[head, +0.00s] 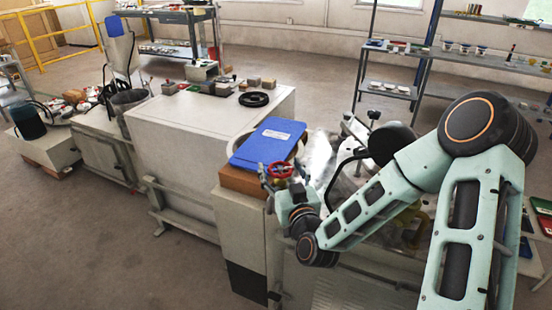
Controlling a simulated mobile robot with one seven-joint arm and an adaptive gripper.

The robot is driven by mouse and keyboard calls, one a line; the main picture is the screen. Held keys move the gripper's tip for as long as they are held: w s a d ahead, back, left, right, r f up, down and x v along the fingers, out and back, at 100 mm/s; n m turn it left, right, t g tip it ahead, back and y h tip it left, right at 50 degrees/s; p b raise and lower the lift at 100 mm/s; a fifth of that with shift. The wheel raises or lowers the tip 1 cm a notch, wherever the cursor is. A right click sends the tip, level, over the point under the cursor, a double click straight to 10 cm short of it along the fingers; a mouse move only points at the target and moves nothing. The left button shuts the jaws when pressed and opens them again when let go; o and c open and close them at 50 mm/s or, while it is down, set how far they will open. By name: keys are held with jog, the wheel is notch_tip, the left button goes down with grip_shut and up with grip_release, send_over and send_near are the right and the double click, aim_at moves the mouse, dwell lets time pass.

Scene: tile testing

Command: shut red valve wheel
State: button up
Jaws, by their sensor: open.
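The red valve wheel (280,170) is small in the head view, near the middle, just in front of the blue binder. My gripper (281,178) is at the end of my pale green arm, which reaches in from the right. It is open, with its fingers close around or beside the wheel. Whether they touch the wheel cannot be told at this size. My gripper and wrist hide what lies below the wheel, including any valve body or stem.
A blue binder (268,141) lies on a brown block (240,181) just behind the wheel. A large white cabinet (205,120) with a black ring (254,99) and small blocks on top stands to the left. Cluttered metal equipment lies under my arm. Open floor is at front left.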

jog(key=x, duration=0.5)
jog(key=shift+a, duration=0.1)
jog(key=c, duration=1.2)
jog(key=shift+f, duration=0.1)
jog(key=shift+c, duration=1.2)
